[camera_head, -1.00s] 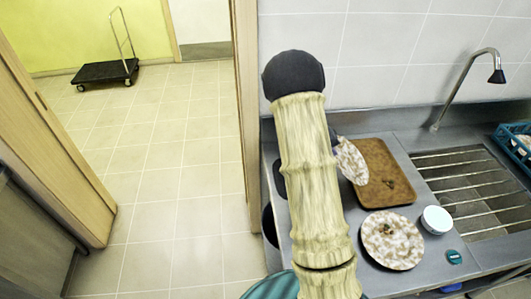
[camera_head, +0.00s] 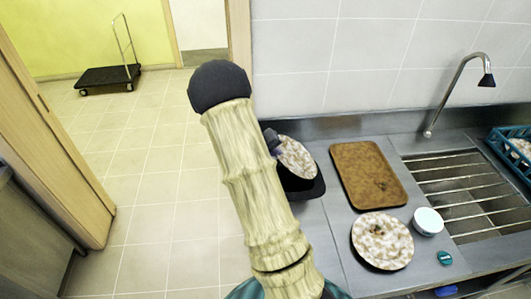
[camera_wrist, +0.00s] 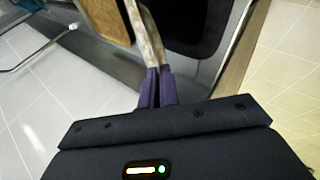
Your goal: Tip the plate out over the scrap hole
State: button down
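My gripper (camera_head: 274,141) is shut on the rim of a brown-and-white mottled plate (camera_head: 297,158). The plate is tilted and held above the black scrap hole (camera_head: 314,188) at the left end of the counter, covering part of it. In the wrist view my purple fingers (camera_wrist: 156,86) are closed together on the plate (camera_wrist: 146,35), which shows nearly edge-on, beside the dark scrap hole (camera_wrist: 192,22). I cannot tell whether any scraps are left on the plate.
A brown tray (camera_head: 365,165) with some crumbs lies right of the hole. A second mottled plate (camera_head: 398,257) with scraps, a white bowl (camera_head: 428,221) and a teal puck (camera_head: 444,258) sit in front. A tap (camera_head: 455,88) and ridged drainer (camera_head: 440,185) are at right.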

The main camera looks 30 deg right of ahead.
jog(key=shift+a, duration=0.1)
dwell(0.4)
jog(key=shift+f, duration=0.1)
jog(key=shift+w+a+f+n+g+h+b, duration=0.1)
jog(key=shift+f+n+g+h+b, duration=0.2)
jog(key=shift+f+h+b, duration=1.05)
jog(key=shift+w+a+f+n+g+h+b, duration=0.25)
jog(key=shift+f+h+b, duration=0.45)
jog(key=shift+f+b, duration=1.25)
jog(key=shift+s+f+n+g+h+b, duration=0.1)
jog(key=shift+f+n+g+h+b, duration=0.2)
jog(key=shift+f+h+b, duration=1.35)
jog(key=shift+f+y+p, duration=0.6)
jog(key=shift+f+p, duration=0.05)
jog(key=shift+p, duration=0.05)
